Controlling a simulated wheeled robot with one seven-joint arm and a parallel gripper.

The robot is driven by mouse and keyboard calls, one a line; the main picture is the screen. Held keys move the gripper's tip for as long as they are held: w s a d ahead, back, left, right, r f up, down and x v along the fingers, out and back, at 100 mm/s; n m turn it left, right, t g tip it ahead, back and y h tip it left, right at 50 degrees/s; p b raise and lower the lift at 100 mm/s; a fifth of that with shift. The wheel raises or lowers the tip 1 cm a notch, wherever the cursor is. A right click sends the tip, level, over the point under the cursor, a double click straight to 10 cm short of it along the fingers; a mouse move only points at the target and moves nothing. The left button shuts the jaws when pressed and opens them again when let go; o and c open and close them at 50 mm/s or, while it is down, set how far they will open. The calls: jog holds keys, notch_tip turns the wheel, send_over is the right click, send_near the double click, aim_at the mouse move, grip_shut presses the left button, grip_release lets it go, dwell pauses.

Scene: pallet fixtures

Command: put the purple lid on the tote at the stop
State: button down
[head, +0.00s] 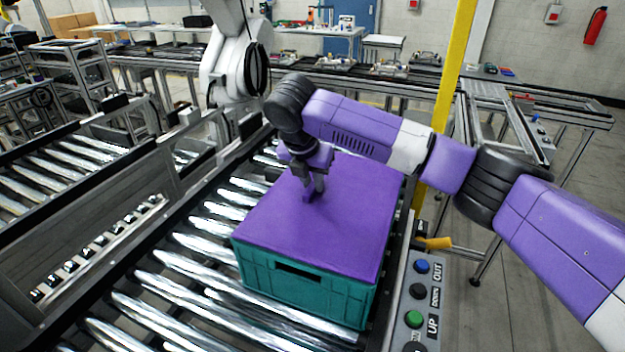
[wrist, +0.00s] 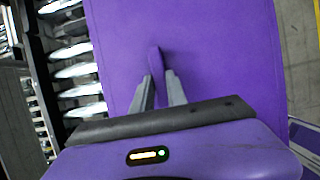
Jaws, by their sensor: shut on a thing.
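The teal tote (head: 305,292) stands on the roller conveyor, with a dark handle slot in its near side. The flat purple lid (head: 340,228) lies over the tote's top and covers its opening; along the near side its edge looks even with the rim. The lid also fills much of the wrist view (wrist: 220,60). My gripper (head: 312,192) is above the lid, its fingers shut on the small upright purple handle on the lid. The handle shows between the fingertips in the wrist view (wrist: 155,62). The tote's far side is hidden by the lid and my arm.
Shiny rollers (head: 190,275) run left of the tote. A control panel with blue, black and green buttons (head: 418,290) is close on the right, near a yellow post (head: 450,70). A white robot arm (head: 232,65) stands behind. Benches with parts line the back.

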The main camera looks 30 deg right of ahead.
jog(key=shift+f, duration=0.1)
dwell(0.3)
jog(key=c, duration=1.3)
grip_release()
jog(key=shift+o, duration=0.2)
jog(key=shift+b+v, duration=0.75)
jog(key=shift+v, duration=3.15)
jog(key=shift+f, duration=0.1)
